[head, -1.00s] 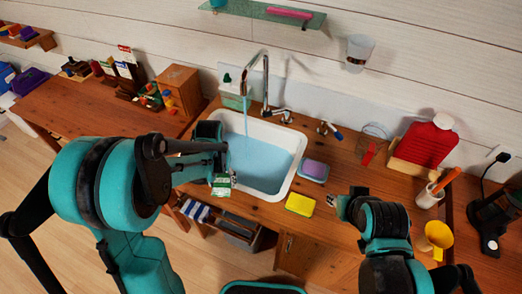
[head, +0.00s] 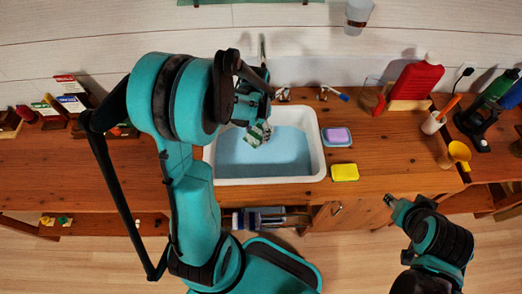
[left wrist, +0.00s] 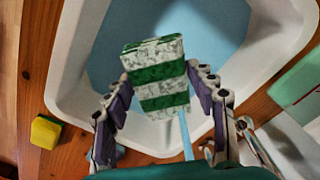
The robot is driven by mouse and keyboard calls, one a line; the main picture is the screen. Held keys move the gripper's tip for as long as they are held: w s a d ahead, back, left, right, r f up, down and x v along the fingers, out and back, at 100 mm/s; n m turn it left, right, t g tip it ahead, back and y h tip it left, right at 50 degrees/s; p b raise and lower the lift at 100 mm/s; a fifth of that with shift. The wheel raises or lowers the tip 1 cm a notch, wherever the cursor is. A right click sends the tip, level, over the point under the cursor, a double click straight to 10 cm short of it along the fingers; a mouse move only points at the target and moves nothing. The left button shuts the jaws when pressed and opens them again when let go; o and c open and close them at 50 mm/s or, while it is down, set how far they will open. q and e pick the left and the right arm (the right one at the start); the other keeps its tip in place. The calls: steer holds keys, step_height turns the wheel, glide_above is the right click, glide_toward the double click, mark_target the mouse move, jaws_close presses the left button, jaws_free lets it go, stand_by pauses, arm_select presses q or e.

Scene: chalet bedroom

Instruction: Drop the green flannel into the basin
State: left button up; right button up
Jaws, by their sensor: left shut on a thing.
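The green flannel (head: 257,135) is a folded green-and-white striped cloth. My left gripper (head: 257,120) is shut on it, and the left wrist view shows the flannel (left wrist: 158,75) between the two fingers. The white basin (head: 318,160) holds blue water, and the flannel hangs above it, near its back part. In the left wrist view the basin rim (left wrist: 58,82) surrounds the water beyond the cloth. My right gripper (head: 391,201) is over the counter's front edge at the right, apart from the basin; its jaws are too small to read.
A purple soap on a dish (head: 337,136) and a yellow sponge (head: 344,172) lie right of the basin. A red bottle (head: 416,82), a yellow cup (head: 458,154) and a white pot (head: 433,122) stand farther right. The tap (head: 262,50) rises behind the basin, partly hidden by my arm.

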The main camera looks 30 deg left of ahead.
arm_select(q)
steer(key=shift+f, duration=0.4)
step_height(320, 180, down, 5)
steer(key=b, duration=0.4)
steer(key=shift+d+f, duration=0.1)
steer(key=shift+d, duration=0.05)
steer(key=o, duration=1.1)
steer(key=r+p, duration=0.2)
steer(key=r, duration=0.1)
steer(key=r+p, duration=0.2)
steer(key=r, duration=0.1)
steer(key=shift+w+d+r, duration=0.1)
steer(key=shift+d+r, duration=0.1)
steer(key=shift+r, duration=0.05)
steer(key=shift+w+d+f+n+b, duration=0.2)
steer(key=shift+d+f+n+b, duration=0.35)
steer(key=shift+d, duration=1.05)
steer(key=shift+w+d+f+n+b, duration=0.25)
steer(key=shift+d+f+b, duration=0.45)
steer(key=shift+d, duration=0.9)
steer(key=shift+w+d+f+n+b, duration=0.2)
steer(key=shift+d+f+n+b, duration=0.2)
steer(key=shift+d+f, duration=0.85)
